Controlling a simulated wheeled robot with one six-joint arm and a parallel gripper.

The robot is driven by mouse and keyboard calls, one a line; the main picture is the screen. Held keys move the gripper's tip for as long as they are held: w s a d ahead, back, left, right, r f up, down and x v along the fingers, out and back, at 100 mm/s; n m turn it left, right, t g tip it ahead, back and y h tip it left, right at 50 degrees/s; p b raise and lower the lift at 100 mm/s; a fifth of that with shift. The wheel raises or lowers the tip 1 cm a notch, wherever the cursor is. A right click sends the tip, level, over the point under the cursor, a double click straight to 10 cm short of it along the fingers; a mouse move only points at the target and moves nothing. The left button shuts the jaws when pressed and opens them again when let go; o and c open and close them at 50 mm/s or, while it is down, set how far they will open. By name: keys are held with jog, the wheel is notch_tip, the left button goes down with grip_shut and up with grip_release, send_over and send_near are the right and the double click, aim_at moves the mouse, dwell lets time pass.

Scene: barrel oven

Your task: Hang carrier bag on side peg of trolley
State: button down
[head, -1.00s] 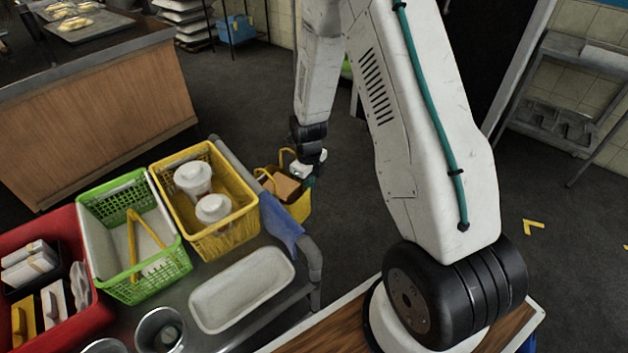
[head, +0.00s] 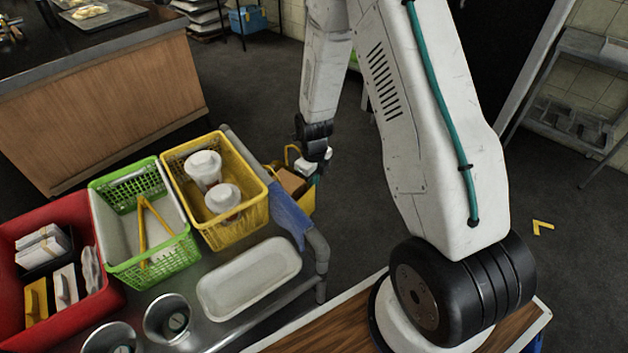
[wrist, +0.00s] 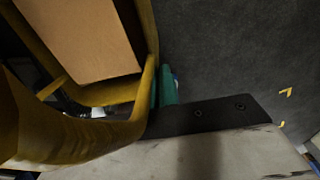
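The yellow carrier bag (head: 309,205), with a brown box inside, is just beyond the trolley's far end, partly hidden by the rail and blue cloth. My gripper (head: 317,172) is at the bag's right upper edge. In the wrist view the bag (wrist: 75,140) fills the left side, and its yellow handle runs to the teal fingertips (wrist: 162,88), which look closed on it. The trolley (head: 240,318) is at the lower left in the head view. I cannot make out its side peg; the rail end and cloth may hide it.
The trolley carries red, green and yellow baskets (head: 238,238), a white tray (head: 250,278) and metal pots. A blue cloth (head: 290,215) hangs over its end rail. A wooden counter (head: 110,120) stands at the back left.

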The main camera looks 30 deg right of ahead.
jog(key=c, duration=1.6)
grip_release()
notch_tip(320, 180, up, 8)
jog(key=shift+f, duration=0.1)
jog(key=s+a+r+n, duration=0.3)
jog(key=s+r+n, duration=1.1)
jog(key=r+n, duration=0.1)
jog(key=s+a+r+n+t, duration=0.1)
jog(key=s+a+r+n, duration=0.2)
jog(key=s+r+n, duration=1.1)
jog(key=shift+s+a+r+n, duration=0.2)
jog(key=shift+r+n, duration=0.55)
jog(key=shift+n, duration=0.65)
